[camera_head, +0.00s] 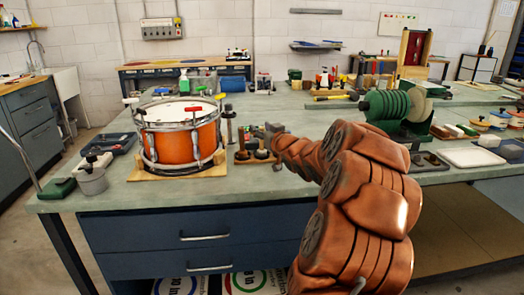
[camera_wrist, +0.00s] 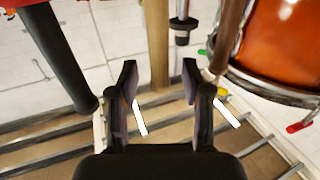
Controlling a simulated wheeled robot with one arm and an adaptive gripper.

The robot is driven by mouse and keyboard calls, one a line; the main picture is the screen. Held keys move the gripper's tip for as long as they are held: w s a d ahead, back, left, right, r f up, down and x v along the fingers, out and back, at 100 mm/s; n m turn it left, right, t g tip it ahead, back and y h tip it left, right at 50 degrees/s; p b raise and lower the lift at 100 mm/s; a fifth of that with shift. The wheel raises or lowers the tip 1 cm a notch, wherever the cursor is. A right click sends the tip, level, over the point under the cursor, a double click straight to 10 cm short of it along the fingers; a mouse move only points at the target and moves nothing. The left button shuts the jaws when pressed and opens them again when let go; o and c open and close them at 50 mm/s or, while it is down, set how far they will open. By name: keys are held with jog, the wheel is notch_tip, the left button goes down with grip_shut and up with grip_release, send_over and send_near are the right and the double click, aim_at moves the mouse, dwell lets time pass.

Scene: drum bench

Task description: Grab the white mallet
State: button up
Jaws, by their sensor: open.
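My gripper (camera_head: 274,135) is near the front edge of the bench, right of the orange drum (camera_head: 185,142). In the wrist view its two dark fingers (camera_wrist: 158,78) are apart, with nothing held between them. The drum (camera_wrist: 280,38) shows at the upper right there, with a red piece and a green piece at its rim. In the head view a small white-headed piece (camera_head: 130,101) stands at the drum's left rim. I cannot tell whether it is the white mallet. No mallet is clearly made out in the wrist view.
A wooden rack (camera_head: 243,157) with dark round pieces stands close to my gripper.

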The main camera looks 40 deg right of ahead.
grip_shut()
dwell(0.3)
dwell(0.3)
